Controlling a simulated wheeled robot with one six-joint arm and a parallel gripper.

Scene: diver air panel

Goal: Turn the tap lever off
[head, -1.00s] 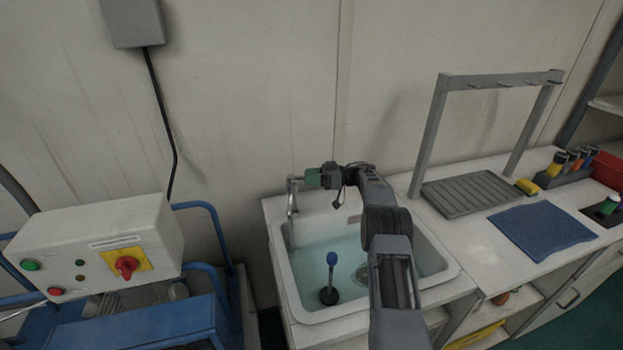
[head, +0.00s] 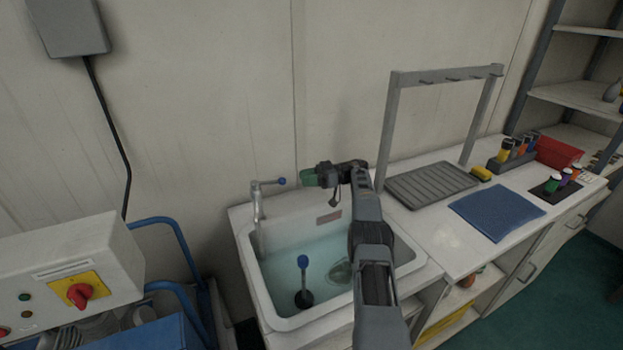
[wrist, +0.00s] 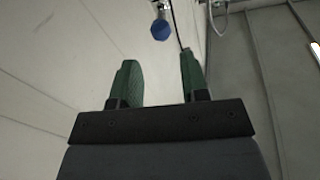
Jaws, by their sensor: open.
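The tap (head: 257,212) stands at the back left corner of the sink. Its lever points right and ends in a blue knob (head: 281,181). My gripper (head: 306,178) is just right of the knob, apart from it, with green fingers facing it. In the wrist view my gripper (wrist: 158,72) is open and empty. The blue knob (wrist: 160,30) shows beyond the fingertips, roughly in line with the gap between them. I cannot tell whether water runs from the spout.
The sink (head: 285,322) holds water and an upright blue-topped stick (head: 303,275). A grey rack (head: 388,135), ribbed tray (head: 430,184) and blue cloth (head: 496,213) are on the counter to the right. A control box with a red switch (head: 79,294) is at left.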

